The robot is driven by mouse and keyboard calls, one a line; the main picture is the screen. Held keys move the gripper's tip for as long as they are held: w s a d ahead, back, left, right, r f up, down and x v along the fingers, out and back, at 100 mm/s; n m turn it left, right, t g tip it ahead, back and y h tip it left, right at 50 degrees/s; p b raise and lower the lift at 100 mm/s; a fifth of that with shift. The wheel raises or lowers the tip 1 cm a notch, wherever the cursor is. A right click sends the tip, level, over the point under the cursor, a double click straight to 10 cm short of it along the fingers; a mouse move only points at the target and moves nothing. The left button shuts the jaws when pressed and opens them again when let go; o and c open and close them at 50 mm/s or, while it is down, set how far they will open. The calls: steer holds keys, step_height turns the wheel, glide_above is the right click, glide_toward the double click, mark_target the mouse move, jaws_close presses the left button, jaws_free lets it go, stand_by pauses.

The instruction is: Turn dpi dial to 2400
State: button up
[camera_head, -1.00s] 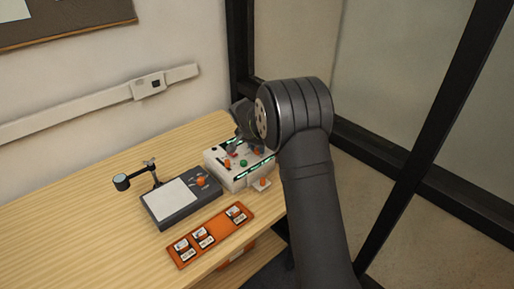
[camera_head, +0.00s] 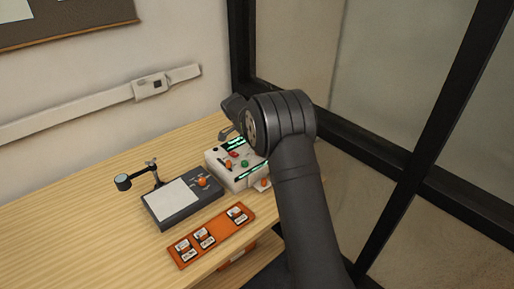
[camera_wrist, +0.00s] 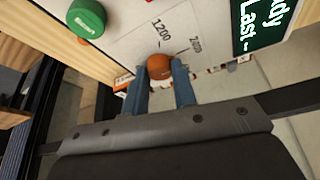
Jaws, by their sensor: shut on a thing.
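The orange dial knob (camera_wrist: 160,67) sits on the white panel in the wrist view. Beside it are the printed mark "1,200" and a second, blurred mark to its right that looks like "2400". My gripper (camera_wrist: 160,72) has its two blue-grey fingers on either side of the knob, shut on it. No pointer on the knob can be made out. In the head view the white control box (camera_head: 219,172) stands at the table's right end; my arm covers part of it, and I cannot tell the held knob there.
A green button (camera_wrist: 86,18) is left of the dial, and a dark display (camera_wrist: 262,22) with green text is right. In the head view a dark scanner-like unit (camera_head: 178,215) with an orange knob and an orange tray (camera_head: 216,232) with labelled pieces are nearby. The table's left is clear.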

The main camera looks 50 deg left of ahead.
stand_by(0.3)
steer(key=o, duration=1)
steer(key=shift+r, duration=0.1)
steer(key=v, duration=1.7)
steer(key=shift+r, duration=0.1)
steer(key=x, duration=1.7)
steer(key=shift+f, duration=0.25)
steer(key=shift+r, duration=0.1)
